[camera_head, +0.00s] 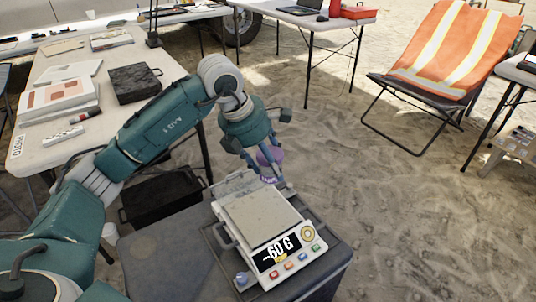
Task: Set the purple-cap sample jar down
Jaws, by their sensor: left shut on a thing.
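The purple-cap sample jar (269,156) is in the camera_head view, just beyond the far edge of the scale's plate. My left gripper (268,176) points down and is shut on the jar; its fingers hide part of it. I cannot tell whether the jar's bottom touches anything. The digital scale (262,216) has a bare light plate and reads -60 G. It rests on a dark case (170,249). My right gripper is not in view.
A long white table (120,63) at the left holds a black box (134,84), papers and a red marker. A small blue-topped item (242,279) is at the scale's front left corner. A chair with an orange vest (447,50) stands at the right. Sandy ground between is open.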

